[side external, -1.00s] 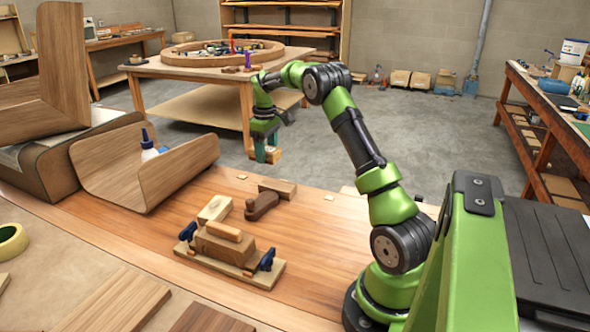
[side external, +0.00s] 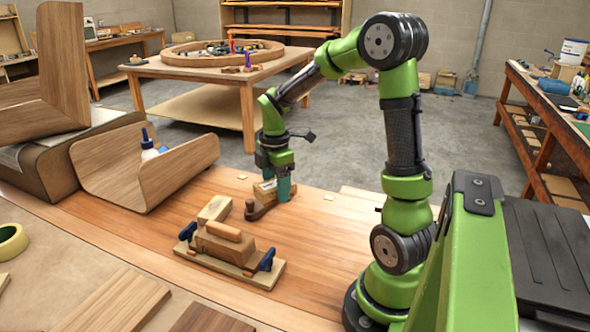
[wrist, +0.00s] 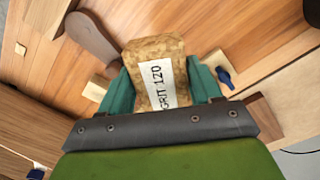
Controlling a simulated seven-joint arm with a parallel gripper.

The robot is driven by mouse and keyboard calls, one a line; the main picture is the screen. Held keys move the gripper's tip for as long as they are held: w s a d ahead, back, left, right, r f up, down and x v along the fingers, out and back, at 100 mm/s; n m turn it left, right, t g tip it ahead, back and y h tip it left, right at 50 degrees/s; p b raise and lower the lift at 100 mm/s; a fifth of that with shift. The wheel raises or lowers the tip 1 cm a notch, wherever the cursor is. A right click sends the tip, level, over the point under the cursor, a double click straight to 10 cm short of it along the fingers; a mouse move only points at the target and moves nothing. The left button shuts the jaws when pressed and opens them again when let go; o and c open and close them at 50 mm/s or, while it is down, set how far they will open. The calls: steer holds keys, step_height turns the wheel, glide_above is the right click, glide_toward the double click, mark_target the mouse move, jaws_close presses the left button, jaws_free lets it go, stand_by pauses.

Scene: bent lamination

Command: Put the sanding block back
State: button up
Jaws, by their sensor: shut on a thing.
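The sanding block (wrist: 150,62) is a tan, cork-like block with a white label reading GRIT 120. My gripper (wrist: 158,88) is shut on it, with a teal finger on either side. In the side view the sanding block (side external: 263,190) is low over the bench, between the fingers of my gripper (side external: 274,186). It is just behind a dark brown rounded tool (side external: 258,211), which also shows in the wrist view (wrist: 92,38). I cannot tell whether the block touches the bench.
A wooden jig with blue clamps (side external: 230,250) is at the front. A curved wooden panel (side external: 160,180) stands at the left with a glue bottle (side external: 148,150) by it. The bench (side external: 325,235) is clear to the right of the jig.

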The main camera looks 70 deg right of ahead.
mark_target(289, 248)
steer(key=s+a+f+n, duration=0.4)
steer(key=s+n, duration=0.1)
steer(key=shift+n, duration=0.9)
step_height(289, 248, down, 8)
steer(key=shift+f, duration=0.1)
steer(key=shift+s+f, duration=0.1)
steer(key=o, duration=1)
